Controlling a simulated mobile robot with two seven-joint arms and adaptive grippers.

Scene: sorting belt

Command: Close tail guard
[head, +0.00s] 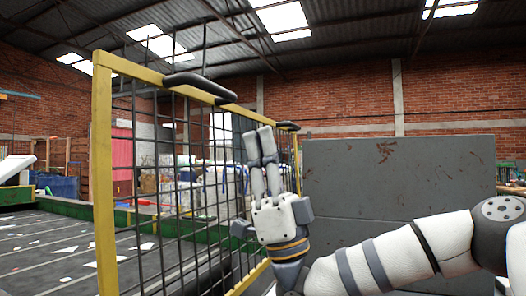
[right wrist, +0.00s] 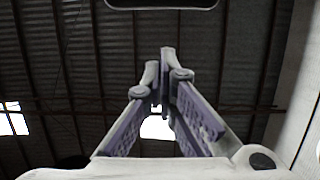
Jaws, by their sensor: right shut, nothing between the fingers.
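The tail guard (head: 99,190) is a yellow-framed panel of black wire mesh, standing upright in the left and middle of the head view. A black handle (head: 200,86) is on its top rail. A second dark handle-like piece (head: 287,127) shows near its far top corner. My right gripper (head: 261,145) points up in front of the far part of the mesh, fingers together and empty. I cannot tell whether it touches the guard. In the right wrist view the shut fingers (right wrist: 160,75) point at the roof, below a dark rounded bar (right wrist: 160,4). My left gripper is out of view.
A grey scuffed panel (head: 400,180) stands right of the guard, behind my right arm. A dark belt (head: 50,250) with scattered pale scraps runs at the left, with a green side rail (head: 60,207). Bales (head: 200,185) and a blue bin (head: 58,186) are farther back.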

